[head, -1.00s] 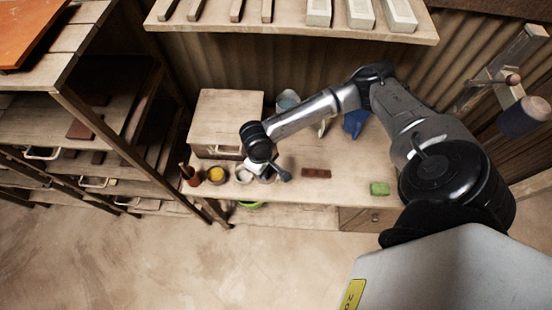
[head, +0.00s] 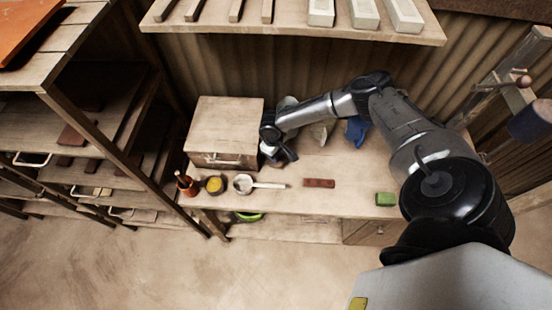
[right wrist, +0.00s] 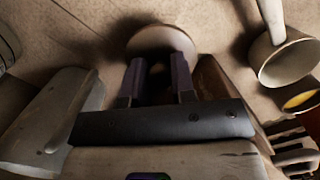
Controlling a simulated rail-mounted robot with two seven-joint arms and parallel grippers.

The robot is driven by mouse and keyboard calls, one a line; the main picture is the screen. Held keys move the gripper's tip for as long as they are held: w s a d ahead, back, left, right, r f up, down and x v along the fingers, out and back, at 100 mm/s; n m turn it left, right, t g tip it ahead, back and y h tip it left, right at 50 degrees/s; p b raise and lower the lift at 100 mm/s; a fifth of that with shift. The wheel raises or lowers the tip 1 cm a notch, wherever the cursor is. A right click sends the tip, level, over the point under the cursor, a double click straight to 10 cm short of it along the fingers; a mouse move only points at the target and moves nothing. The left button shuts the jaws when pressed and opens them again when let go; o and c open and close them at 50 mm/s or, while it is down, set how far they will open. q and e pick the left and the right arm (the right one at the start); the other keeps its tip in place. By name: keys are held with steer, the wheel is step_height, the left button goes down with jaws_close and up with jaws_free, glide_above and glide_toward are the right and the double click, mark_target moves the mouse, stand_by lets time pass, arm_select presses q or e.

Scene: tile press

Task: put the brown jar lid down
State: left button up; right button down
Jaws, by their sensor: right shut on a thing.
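My right gripper (head: 279,158) is over the back part of the workbench (head: 345,165), just right of the wooden box. In the right wrist view its two dark fingers (right wrist: 158,72) are closed on the jar lid (right wrist: 160,38), a round, pale brownish disc showing at and past the fingertips. Its middle is in dark shadow between the fingers. The lid lies close to the bench surface; whether it touches cannot be told. In the head view the gripper hides the lid. My left gripper is not in view.
A pale long-handled pan (head: 243,184), a bowl of yellow (head: 215,184) and a reddish pot (head: 187,185) line the front left edge. The wooden box (head: 225,135) stands behind. A brown block (head: 319,183), green block (head: 385,199) and blue cloth (head: 356,130) lie rightward.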

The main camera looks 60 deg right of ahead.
steer(key=shift+w+d+f, duration=0.2)
steer(key=shift+d+f, duration=0.05)
steer(key=shift+d, duration=0.05)
steer(key=shift+f, duration=1.95)
steer(key=shift+f, duration=0.1)
steer(key=shift+f, duration=0.15)
steer(key=c, duration=1)
jaws_free()
steer(key=shift+o, duration=0.2)
